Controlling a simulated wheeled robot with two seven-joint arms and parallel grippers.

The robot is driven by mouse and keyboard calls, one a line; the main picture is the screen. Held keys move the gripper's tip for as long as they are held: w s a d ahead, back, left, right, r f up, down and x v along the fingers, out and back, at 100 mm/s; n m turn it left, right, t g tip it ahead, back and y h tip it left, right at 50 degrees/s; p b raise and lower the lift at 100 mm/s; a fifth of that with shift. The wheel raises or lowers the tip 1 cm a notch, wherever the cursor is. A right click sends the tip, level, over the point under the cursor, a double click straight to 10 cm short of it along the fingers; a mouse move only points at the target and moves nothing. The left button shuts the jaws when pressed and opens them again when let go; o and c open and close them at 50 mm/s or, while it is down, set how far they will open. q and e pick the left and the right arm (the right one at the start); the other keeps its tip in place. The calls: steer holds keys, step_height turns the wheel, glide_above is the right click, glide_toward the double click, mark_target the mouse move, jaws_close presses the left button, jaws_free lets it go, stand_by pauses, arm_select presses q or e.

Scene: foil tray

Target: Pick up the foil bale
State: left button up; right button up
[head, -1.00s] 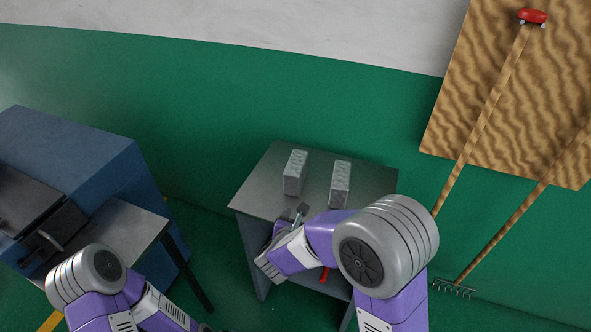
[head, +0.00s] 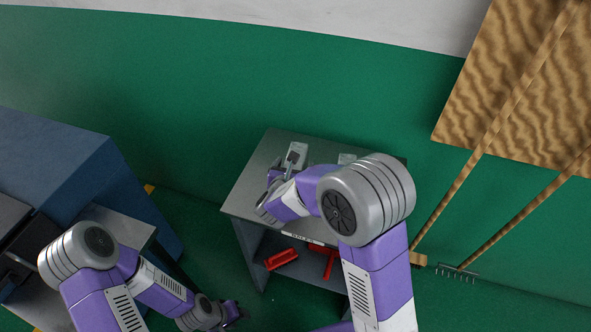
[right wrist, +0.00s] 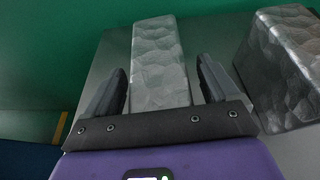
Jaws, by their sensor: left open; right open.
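One grey foil bale (right wrist: 158,62), a crinkled upright block, stands on the metal table between the open fingers of my right gripper (right wrist: 160,85) in the right wrist view. The fingers are on either side of it, and I cannot tell whether they touch it. In the head view this bale (head: 297,150) shows just past my right gripper (head: 290,168). A second bale (right wrist: 285,65) stands to the right in the right wrist view; my arm mostly hides it in the head view (head: 346,158). My left gripper (head: 236,313) is low at the bottom of the head view, open and empty.
The bales stand on a grey metal table (head: 250,185) with red items (head: 283,259) on a shelf below. A blue machine (head: 60,165) and another small table are at the left. A rake (head: 457,272) and a broom lean at the right.

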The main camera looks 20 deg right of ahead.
steer(key=shift+w+d+f, duration=0.2)
steer(key=shift+w+d, duration=0.05)
steer(key=shift+w, duration=0.25)
steer(key=shift+r, duration=0.1)
steer(key=c, duration=1.2)
